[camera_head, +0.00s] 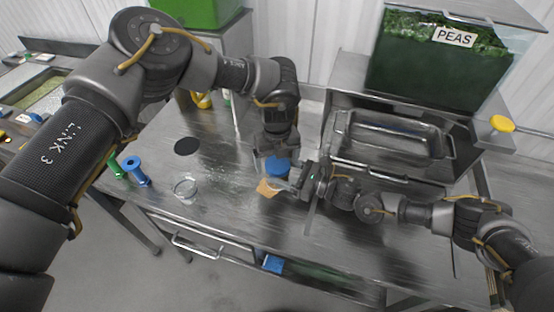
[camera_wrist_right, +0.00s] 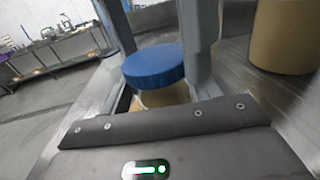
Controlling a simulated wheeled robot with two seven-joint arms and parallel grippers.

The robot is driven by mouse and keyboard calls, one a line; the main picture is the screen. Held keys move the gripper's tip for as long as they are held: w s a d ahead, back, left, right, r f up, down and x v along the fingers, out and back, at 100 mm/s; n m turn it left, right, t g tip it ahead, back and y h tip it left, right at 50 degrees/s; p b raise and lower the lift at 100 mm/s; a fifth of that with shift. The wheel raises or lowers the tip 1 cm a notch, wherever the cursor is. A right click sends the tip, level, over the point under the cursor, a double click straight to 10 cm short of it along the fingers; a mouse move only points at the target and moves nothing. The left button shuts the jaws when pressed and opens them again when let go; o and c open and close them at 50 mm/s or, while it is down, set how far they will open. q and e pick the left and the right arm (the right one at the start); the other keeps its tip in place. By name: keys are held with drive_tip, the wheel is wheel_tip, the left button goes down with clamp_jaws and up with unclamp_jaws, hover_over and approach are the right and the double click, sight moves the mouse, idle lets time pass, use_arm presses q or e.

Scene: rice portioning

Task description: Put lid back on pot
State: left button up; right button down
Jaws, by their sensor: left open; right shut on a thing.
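A round blue lid (camera_head: 277,166) shows at the middle of the bench, above a tan pot body (camera_head: 267,188). In the right wrist view the blue lid (camera_wrist_right: 153,65) lies over the tan pot (camera_wrist_right: 165,96), between my right fingers. I cannot tell whether the lid is fully seated. My right gripper (camera_head: 292,178) comes in from the right and is shut on the pot. My left gripper (camera_head: 273,155) points down from above at the lid and is open. Its fingertips are close to the lid; contact is unclear.
A steel tray (camera_head: 390,135) stands behind my right arm. A clear glass dish (camera_head: 185,188) and a black disc (camera_head: 187,146) lie to the left. Blue (camera_head: 136,170) and green (camera_head: 116,166) spools stand at the left edge. A PEAS bin (camera_head: 440,50) is at the back.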

use_arm(q)
wheel_tip(320, 180, up, 12)
idle(0.5)
use_arm(e)
drive_tip(key=shift+c, duration=1.3)
unclamp_jaws()
use_arm(q)
drive_tip(key=shift+f, duration=0.1)
use_arm(e)
drive_tip(key=shift+s+d+f, duration=0.15)
drive_tip(key=shift+d, duration=0.2)
drive_tip(key=b+v, duration=0.3)
drive_tip(key=v, duration=0.5)
drive_tip(key=shift+s+d, duration=0.15)
drive_tip(key=shift+d, duration=0.15)
use_arm(q)
drive_tip(key=shift+f+b, duration=0.4)
drive_tip(key=shift+f, duration=1.45)
use_arm(e)
drive_tip(key=shift+s+d, duration=0.3)
drive_tip(key=shift+d, duration=0.3)
